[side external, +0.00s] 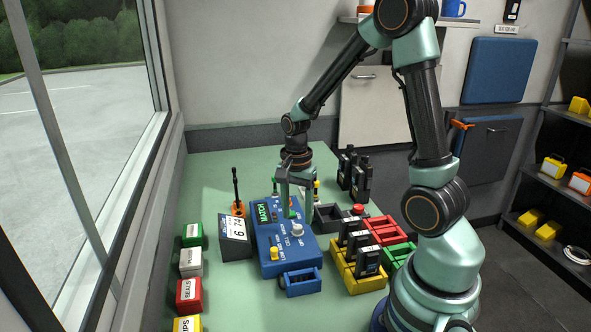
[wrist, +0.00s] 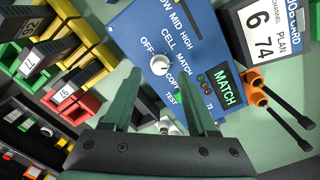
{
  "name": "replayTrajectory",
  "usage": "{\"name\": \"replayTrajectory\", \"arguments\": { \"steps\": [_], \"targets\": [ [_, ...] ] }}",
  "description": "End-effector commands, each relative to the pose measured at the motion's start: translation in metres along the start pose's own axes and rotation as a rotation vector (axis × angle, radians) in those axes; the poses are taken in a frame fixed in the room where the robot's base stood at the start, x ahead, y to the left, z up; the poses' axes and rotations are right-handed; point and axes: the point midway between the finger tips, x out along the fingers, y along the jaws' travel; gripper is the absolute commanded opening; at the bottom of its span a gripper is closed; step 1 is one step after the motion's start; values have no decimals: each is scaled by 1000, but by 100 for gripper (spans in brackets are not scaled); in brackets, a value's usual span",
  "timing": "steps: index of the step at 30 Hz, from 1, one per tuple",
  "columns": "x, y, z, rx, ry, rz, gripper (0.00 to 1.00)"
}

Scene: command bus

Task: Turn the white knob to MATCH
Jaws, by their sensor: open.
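The blue control box (side external: 268,263) stands on the green table. Its white knob (side external: 297,230) also shows in the wrist view (wrist: 160,65), ringed by the labels OFF, CELL, MATCH, COPY and TEST. I cannot tell which label the knob points to. A dark MATCH display (wrist: 226,87) with green letters is on the same box. My gripper (side external: 294,209) is open and points down over the box. In the wrist view its two fingers lie apart, with the knob between and beyond their tips. I see no contact with the knob.
A yellow knob (side external: 273,252) is on the box near its front.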

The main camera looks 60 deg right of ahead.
Motion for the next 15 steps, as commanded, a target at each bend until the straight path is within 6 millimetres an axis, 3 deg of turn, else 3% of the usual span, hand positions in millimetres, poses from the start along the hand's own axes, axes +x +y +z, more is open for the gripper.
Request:
{"name": "replayTrajectory", "arguments": {
  "steps": [6, 15],
  "targets": [
    [-48, -1, 0, -1, 3, -7, 58],
    [-86, -1, 0, -1, 1, -2, 58]
  ]
}}
